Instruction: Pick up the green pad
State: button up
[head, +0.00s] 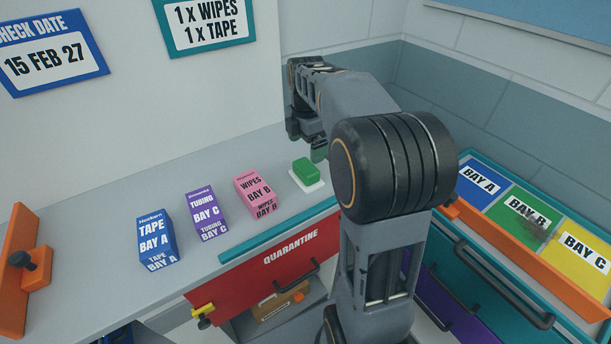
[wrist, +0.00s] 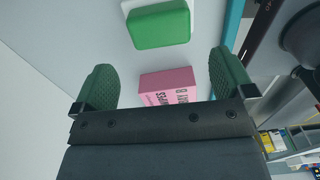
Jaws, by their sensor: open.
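The green pad (head: 306,170) is a small block on a white square base (head: 318,186) on the grey counter, right of the pink box. In the wrist view the green pad (wrist: 160,27) shows at top centre, beyond my fingertips, with clear space around it. My gripper (wrist: 160,80) is open and empty, its two green textured fingers spread apart. In the head view my gripper (head: 318,150) is partly hidden behind my own arm, just above and to the right of the pad.
A pink wipes box (head: 253,190), a purple tubing box (head: 204,212) and a blue tape box (head: 156,238) stand left of the pad. A teal strip (head: 275,232) edges the counter above the red quarantine drawer (head: 265,265). Coloured bays (head: 528,217) lie at right. Orange bracket (head: 22,270) at left.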

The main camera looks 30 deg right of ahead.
aim_at(306, 166)
jog(key=shift+f, duration=3.95)
jog(key=shift+c, duration=0.2)
jog(key=c, duration=0.7)
jog(key=shift+r, duration=0.1)
